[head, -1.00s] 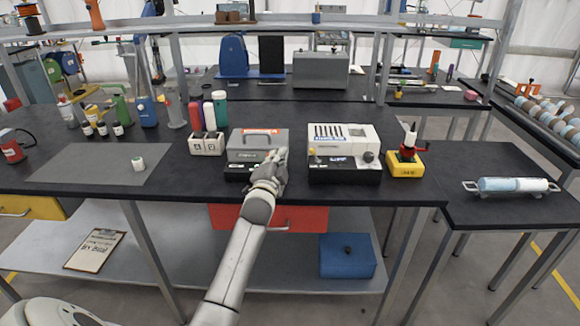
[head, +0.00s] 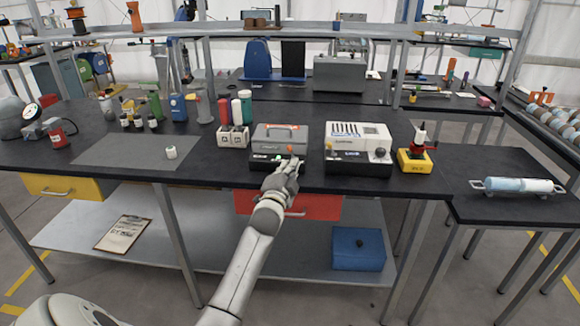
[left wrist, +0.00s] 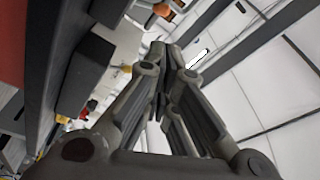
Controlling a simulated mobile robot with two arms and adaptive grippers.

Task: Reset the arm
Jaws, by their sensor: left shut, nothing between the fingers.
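My left gripper (head: 287,168) is shut and empty, in front of the grey box with a handle (head: 281,137) at the table's front edge. It covers part of the box's dark base, where a small green spot shows. In the left wrist view the fingers of my left gripper (left wrist: 165,52) meet with nothing between them. My right gripper is not in view.
The dark workbench (head: 60,160) has a white machine (head: 358,145) and a yellow-based red device (head: 416,155) to the right of the gripper. A red drawer (head: 320,207) lies below the bench edge, close by. A blue box (head: 358,249) sits on the lower shelf.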

